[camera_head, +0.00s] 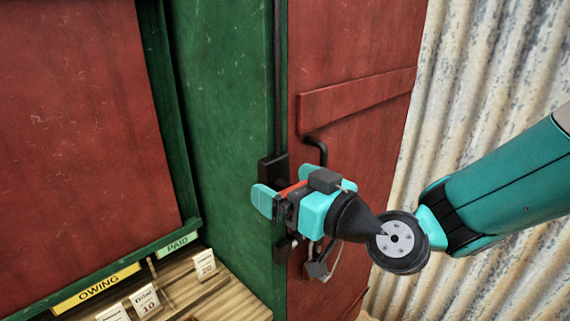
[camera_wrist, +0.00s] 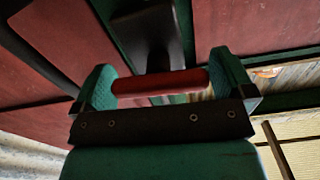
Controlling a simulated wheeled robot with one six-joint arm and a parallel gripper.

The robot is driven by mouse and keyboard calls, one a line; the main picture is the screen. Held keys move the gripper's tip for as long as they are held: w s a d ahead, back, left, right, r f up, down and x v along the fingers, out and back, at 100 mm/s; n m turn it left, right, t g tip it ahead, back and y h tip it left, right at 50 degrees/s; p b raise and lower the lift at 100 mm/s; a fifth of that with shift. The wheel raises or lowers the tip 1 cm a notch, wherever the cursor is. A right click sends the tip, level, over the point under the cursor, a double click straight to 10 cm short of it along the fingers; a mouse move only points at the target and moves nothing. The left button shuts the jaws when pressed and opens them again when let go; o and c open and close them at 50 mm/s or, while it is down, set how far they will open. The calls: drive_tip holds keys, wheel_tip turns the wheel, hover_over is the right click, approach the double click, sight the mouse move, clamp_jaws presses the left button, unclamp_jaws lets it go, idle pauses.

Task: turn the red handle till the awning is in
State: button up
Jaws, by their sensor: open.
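The red handle (camera_wrist: 160,83) is a short round bar. In the wrist view it lies crosswise between the two teal fingers of my gripper (camera_wrist: 166,80). The fingers are wide apart, one near each end of the bar; I cannot tell whether they touch it. In the head view my gripper (camera_head: 302,189) is in front of the stall's post, and only a thin strip of the red handle (camera_head: 291,188) shows past it. A black box (camera_head: 269,168) sits behind it on the green post, below a dark vertical rod (camera_head: 279,80). I cannot make out the awning.
A red door (camera_head: 345,60) with a black hooked bar (camera_head: 318,146) and a padlock (camera_head: 317,270) stands right behind my gripper. A corrugated wall (camera_head: 465,70) is at right. A wooden tray (camera_head: 222,301) with cards, marked OWING and PAID, is at lower left.

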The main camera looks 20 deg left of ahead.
drive_tip(key=shift+w+a, duration=0.2)
drive_tip(key=shift+a, duration=0.3)
drive_tip(key=shift+c, duration=0.2)
drive_tip(key=c, duration=0.7)
drive_tip(key=shift+f, duration=0.1)
drive_tip(key=shift+f+n+b, duration=0.1)
drive_tip(key=shift+n+b, duration=0.3)
drive_tip(key=shift+b, duration=0.7)
drive_tip(key=shift+r, duration=0.2)
